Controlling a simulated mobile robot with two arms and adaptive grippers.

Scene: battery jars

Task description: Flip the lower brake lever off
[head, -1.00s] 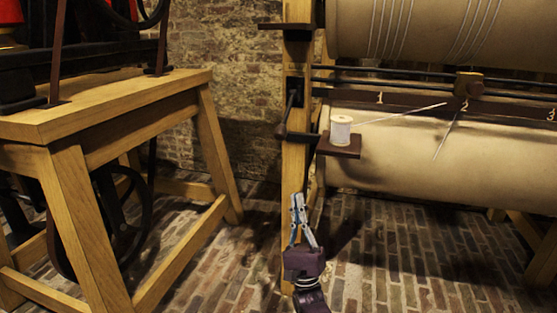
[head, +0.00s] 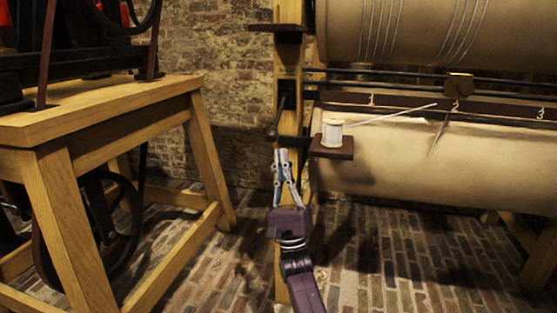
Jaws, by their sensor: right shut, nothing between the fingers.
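A dark brake lever (head: 279,113) is mounted on the upright wooden post (head: 289,63) and hangs down to a rounded knob at its lower end. My right gripper (head: 282,152) is in front of the post, its silver fingers pointing up, together and empty. The fingertips show just below the knob; I cannot tell whether they touch it. My left gripper is not in view.
A small dark shelf (head: 331,153) with a white thread spool (head: 332,132) juts out right of the post. Big rollers and a numbered rail (head: 410,106) lie beyond. A wooden stand (head: 120,112) is at left. Brick floor lies open between.

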